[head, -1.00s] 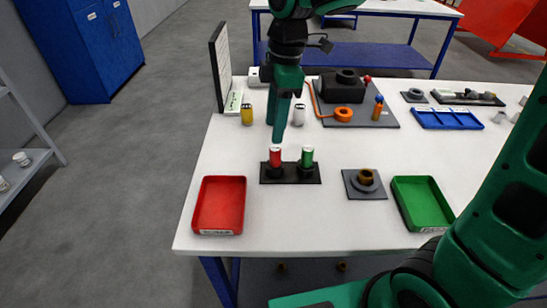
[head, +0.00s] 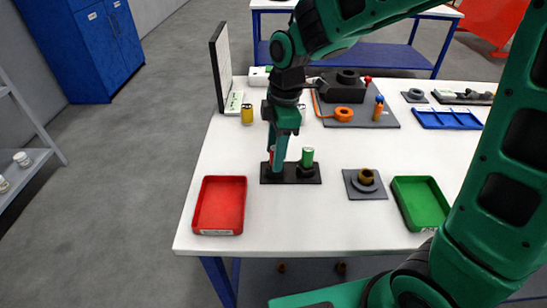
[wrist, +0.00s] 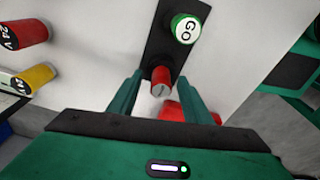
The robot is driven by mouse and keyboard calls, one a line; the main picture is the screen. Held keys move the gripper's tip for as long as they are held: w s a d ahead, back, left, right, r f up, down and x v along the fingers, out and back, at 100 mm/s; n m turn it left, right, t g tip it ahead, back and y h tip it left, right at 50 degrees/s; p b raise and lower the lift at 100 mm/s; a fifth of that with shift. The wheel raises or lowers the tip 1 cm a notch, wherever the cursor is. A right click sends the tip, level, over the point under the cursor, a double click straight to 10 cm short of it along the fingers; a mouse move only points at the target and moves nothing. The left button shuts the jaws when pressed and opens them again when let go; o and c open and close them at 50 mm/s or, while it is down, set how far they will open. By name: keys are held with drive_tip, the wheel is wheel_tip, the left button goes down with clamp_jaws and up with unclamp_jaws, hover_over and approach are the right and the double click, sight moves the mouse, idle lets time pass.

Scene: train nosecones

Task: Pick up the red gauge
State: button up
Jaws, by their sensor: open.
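The red gauge (head: 271,154) stands upright in the left place of a black stand (head: 311,176). My gripper (head: 277,160) is open and pointing down over it, hiding most of it in the head view. In the wrist view the red gauge (wrist: 161,82) shows its grey slotted end between my two open fingers, one on each side; I cannot tell whether either touches it. The green gauge (head: 307,156) stands to the right in the same stand. Its end reads "GO" in the wrist view (wrist: 186,29).
A red tray (head: 219,231) lies at the front left and a green tray (head: 402,214) at the right. A grey plate with a brass ring (head: 366,177) lies between stand and green tray. A yellow cylinder (head: 247,114) stands behind.

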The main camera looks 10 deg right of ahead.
clamp_jaws()
drive_tip(key=shift+r, duration=0.15)
